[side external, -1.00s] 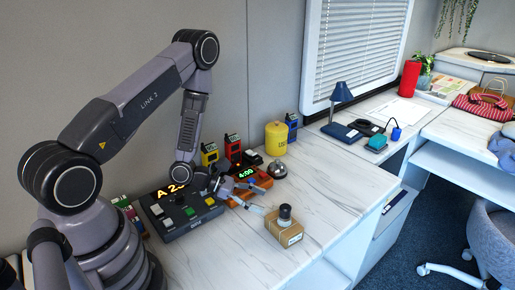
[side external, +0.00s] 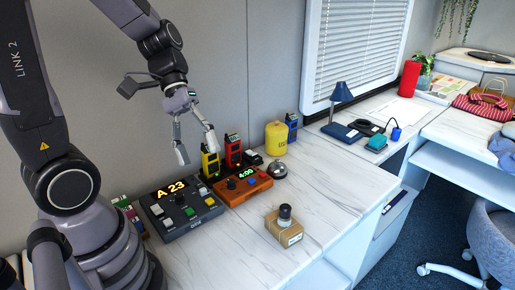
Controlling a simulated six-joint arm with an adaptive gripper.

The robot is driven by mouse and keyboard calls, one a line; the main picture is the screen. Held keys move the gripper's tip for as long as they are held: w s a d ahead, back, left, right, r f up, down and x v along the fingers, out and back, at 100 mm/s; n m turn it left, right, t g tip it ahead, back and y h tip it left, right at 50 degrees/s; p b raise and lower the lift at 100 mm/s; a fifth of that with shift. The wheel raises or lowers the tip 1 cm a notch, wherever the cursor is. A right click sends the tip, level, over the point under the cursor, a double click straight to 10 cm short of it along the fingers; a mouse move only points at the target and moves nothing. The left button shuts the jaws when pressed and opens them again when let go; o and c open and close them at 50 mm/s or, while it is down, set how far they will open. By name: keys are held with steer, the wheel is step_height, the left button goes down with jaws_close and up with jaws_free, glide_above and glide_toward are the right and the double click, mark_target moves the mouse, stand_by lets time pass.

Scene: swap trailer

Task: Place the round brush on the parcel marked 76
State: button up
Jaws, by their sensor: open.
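A small brown cardboard parcel (side external: 283,235) lies on the white marble-patterned desk, near its front edge. A label shows on it, but its number is too small to read. The round brush (side external: 285,214), short and dark with a paler lower part, stands upright on top of the parcel. My gripper (side external: 197,158) is open and empty. It hangs in the air above the back of the desk, up and left of the parcel and clear of the brush, with its fingers pointing down.
Below my gripper stand a dark console reading "A 23" (side external: 180,209) and an orange timer box reading "4:00" (side external: 243,186). Yellow (side external: 210,164) and red (side external: 233,153) handheld units, a bell (side external: 277,169) and a yellow canister (side external: 276,140) line the back. Desk around the parcel is clear.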

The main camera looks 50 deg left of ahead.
steer(key=s+a+r+m+t+y, duration=0.4)
steer(key=a+r+m+t+y, duration=0.2)
steer(key=a+r+y, duration=0.1)
steer(key=shift+s+a+r+y, duration=0.35)
steer(key=shift+a+r+y, duration=0.05)
steer(key=shift+a+r, duration=0.2)
stand_by(0.6)
